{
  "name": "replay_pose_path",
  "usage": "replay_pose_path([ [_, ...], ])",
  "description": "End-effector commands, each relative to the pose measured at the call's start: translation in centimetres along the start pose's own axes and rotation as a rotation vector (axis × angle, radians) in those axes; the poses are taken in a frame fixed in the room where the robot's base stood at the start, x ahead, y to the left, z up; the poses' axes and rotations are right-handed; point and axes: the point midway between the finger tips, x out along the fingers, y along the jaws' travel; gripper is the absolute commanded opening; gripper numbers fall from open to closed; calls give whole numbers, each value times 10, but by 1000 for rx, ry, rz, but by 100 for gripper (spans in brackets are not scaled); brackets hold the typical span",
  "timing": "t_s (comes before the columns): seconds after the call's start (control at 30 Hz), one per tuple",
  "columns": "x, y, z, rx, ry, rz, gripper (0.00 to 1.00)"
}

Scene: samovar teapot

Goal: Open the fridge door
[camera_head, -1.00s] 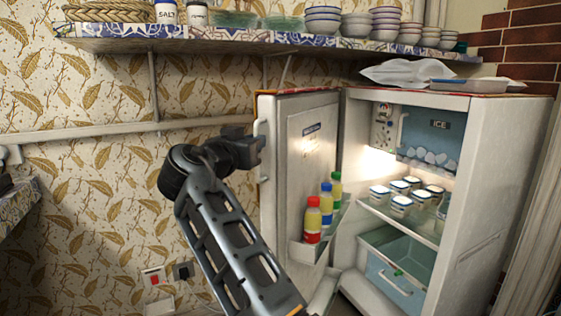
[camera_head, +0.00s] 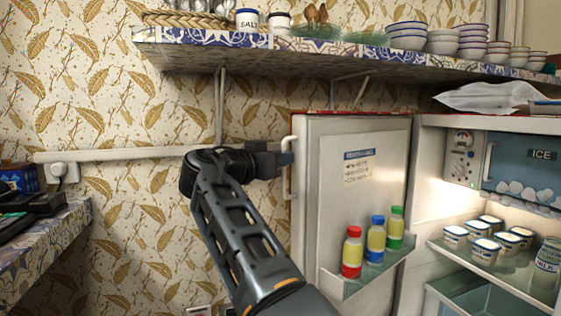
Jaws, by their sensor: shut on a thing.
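The fridge door (camera_head: 325,170) stands wide open, its inner side facing me, with several capped bottles in its shelf. The door handle (camera_head: 288,168) is a white bar on the door's left edge. My gripper (camera_head: 287,159) is at this handle, shut on it. The fingertips are small and partly hidden against the handle. The fridge interior (camera_head: 436,200) shows at the right, lit, with an ICE compartment (camera_head: 520,165) and several small tubs (camera_head: 487,249) on a shelf.
A tiled shelf (camera_head: 300,58) with bowls and jars runs above the fridge and arm. A tiled counter (camera_head: 50,240) with dark items stands at the far left. The patterned wall lies close behind my arm.

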Motion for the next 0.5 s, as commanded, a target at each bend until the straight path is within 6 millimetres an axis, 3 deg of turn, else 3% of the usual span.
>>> replay_pose_path([
  [0.33, -1, -1, 1, -4, 0, -1, 0],
  [0.37, -1, -1, 1, -4, 0, -1, 16],
  [0.5, -1, -1, 1, -2, 0, -1, 29],
])
